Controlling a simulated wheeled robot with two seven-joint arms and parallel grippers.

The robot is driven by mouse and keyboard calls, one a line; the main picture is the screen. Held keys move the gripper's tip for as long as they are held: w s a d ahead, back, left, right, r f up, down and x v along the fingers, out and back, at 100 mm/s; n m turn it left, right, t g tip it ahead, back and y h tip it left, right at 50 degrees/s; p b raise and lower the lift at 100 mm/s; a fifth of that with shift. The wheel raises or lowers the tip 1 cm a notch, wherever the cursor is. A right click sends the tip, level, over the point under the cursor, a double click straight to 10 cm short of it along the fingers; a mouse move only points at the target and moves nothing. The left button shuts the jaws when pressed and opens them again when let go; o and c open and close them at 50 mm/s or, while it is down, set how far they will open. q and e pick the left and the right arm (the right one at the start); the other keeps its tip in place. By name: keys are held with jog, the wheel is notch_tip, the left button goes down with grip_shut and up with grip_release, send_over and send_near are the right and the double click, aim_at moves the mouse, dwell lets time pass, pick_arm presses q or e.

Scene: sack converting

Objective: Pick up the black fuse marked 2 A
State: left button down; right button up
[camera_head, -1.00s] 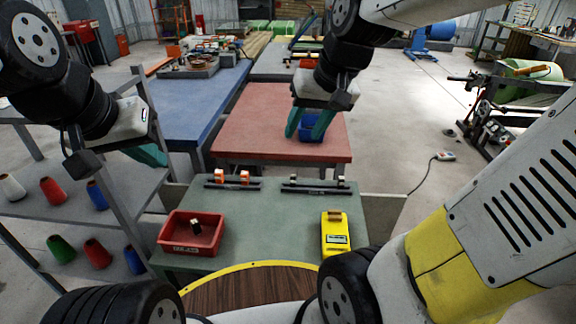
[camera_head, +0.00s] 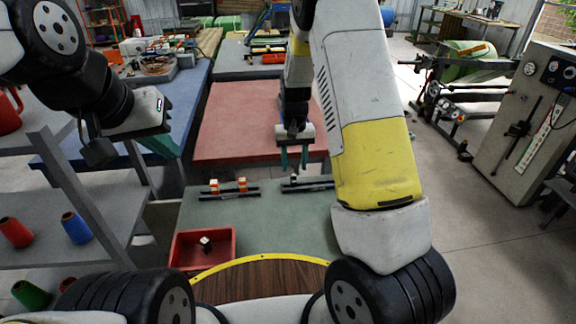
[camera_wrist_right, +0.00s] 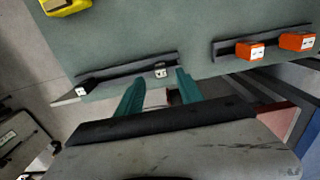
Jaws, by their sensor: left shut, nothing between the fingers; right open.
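Two small fuses with black bodies and pale tops sit on a dark rail (camera_wrist_right: 125,70) in the right wrist view: one black fuse (camera_wrist_right: 160,70) near the rail's end, another black fuse (camera_wrist_right: 82,88) at its other end. Their markings are too small to read. My right gripper (camera_head: 294,158) is open above the rail; in its wrist view the teal fingers (camera_wrist_right: 160,90) stand apart, with the first fuse just beyond the gap, not gripped. A further black fuse (camera_head: 205,243) lies in the red bin (camera_head: 175,250). My left gripper (camera_head: 163,146) is shut and empty at the left.
Two orange fuses, one (camera_wrist_right: 250,51) and another (camera_wrist_right: 297,41), sit on a second rail (camera_wrist_right: 228,47). A yellow device (camera_wrist_right: 66,6) lies on the green table (camera_head: 280,222); my right arm hides it in the head view. A grey shelf (camera_head: 75,190) stands left.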

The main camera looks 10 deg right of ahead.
aim_at(294, 175)
notch_tip(294, 175, down, 7)
jog(key=shift+w+r, duration=0.1)
jog(key=shift+r, duration=0.05)
grip_shut()
